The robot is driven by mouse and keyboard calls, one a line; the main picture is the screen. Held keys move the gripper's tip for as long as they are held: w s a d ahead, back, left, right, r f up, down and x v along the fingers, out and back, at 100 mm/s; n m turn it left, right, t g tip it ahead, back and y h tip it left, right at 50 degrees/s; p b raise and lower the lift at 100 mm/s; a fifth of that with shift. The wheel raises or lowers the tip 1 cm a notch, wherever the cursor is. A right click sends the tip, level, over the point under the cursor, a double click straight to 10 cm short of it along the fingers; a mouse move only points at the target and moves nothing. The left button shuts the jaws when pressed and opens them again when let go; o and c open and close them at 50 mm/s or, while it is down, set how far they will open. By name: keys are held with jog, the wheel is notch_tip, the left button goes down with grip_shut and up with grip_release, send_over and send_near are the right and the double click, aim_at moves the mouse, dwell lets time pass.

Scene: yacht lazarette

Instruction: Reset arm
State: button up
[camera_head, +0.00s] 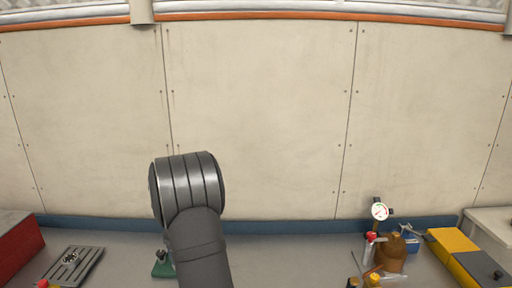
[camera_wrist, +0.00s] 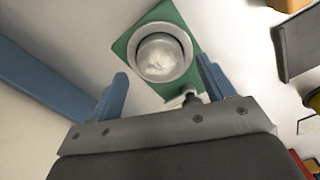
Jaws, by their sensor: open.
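My gripper (camera_wrist: 164,90) shows in the wrist view with its two blue fingers spread apart and nothing between them. Beyond the fingertips is a green plate (camera_wrist: 128,44) carrying a round whitish bowl-like part (camera_wrist: 163,57) with a small dark-and-light fitting (camera_wrist: 190,96) at its near edge. I cannot tell how far the fingers are from it. In the head view my arm rises at the lower middle and the gripper is out of sight. A small part of a green item (camera_head: 161,269) shows beside the arm.
On the grey surface (camera_head: 300,255), a red box (camera_head: 18,247) and grey slotted plate (camera_head: 72,266) stand at left. At right are a gauge (camera_head: 379,211), a brown rounded object (camera_head: 391,254) and a yellow-and-grey box (camera_head: 453,241). A pale panelled wall (camera_head: 260,110) stands behind.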

jog(key=shift+r, duration=0.65)
jog(key=shift+f, duration=0.1)
